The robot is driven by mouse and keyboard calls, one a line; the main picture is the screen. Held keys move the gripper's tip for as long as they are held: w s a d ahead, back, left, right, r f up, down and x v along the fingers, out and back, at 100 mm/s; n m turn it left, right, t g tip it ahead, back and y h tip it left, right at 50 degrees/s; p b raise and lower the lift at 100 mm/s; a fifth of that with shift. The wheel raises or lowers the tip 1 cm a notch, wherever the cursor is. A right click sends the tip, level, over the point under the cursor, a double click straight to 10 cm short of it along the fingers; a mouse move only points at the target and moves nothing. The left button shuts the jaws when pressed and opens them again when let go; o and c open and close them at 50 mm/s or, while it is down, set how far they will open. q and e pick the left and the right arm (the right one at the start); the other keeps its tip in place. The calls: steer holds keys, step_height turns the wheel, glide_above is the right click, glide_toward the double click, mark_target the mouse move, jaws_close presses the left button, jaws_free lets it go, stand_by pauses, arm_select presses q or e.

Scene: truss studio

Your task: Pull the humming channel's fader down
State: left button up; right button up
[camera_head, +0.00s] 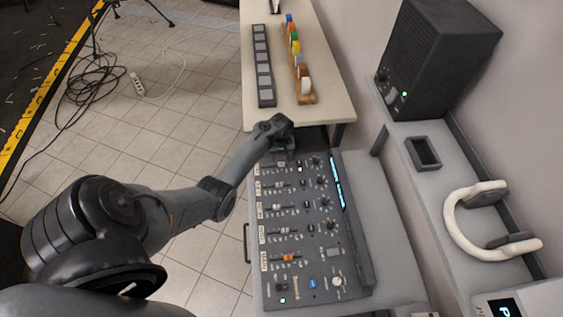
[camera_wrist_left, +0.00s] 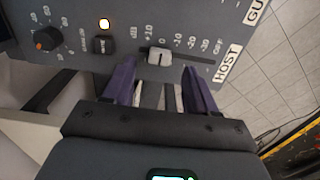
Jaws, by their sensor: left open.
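The mixer (camera_head: 315,262) has several channel rows with faders. In the left wrist view, the HOST channel's pale fader cap (camera_wrist_left: 159,56) stands near the 0 mark of its scale, which runs to OFF on the right. My left gripper (camera_wrist_left: 158,70) is open, its two purple fingers on either side of the cap with gaps visible. In the head view, my left gripper (camera_head: 284,147) is over the mixer's far end and hides part of that row. My right gripper is not in view. I cannot tell which channel is humming.
An orange fader cap (camera_head: 288,257) is on a near row.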

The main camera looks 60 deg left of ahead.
mark_target(281, 163)
arm_select(q)
steer(key=shift+f+b, duration=0.35)
steer(key=shift+f, duration=1.4)
jaws_close()
